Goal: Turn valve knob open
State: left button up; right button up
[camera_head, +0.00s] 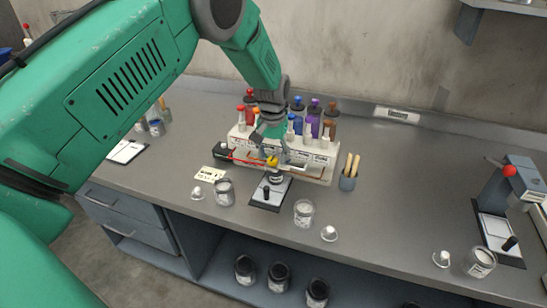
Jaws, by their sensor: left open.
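A small yellow knob-like part (272,160) shows just below my left gripper (270,142), in front of the white bottle rack (318,170). My left gripper is open and points down over the rack's front. A thin red bar (246,161) runs beside the yellow part. Whether the fingers touch the yellow part, and whether it is the valve knob, I cannot tell. Below it stands a small stand with a dark base plate (268,201). Another grey stand (518,180) with a red knob (509,170) is at the right. My right gripper is not in view.
Bottles with coloured caps (314,115) fill the rack. Open jars (304,212), (224,191) and small white cones (329,233) stand near the grey bench's (385,200) front. A brush cup (348,180) is right of the rack. Bench space between cup and right stand is clear.

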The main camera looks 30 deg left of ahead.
aim_at(273, 157)
pick_arm(q)
notch_tip(273, 157, up, 11)
jog(key=shift+f, duration=0.15)
jog(key=shift+w, duration=0.1)
dwell(0.5)
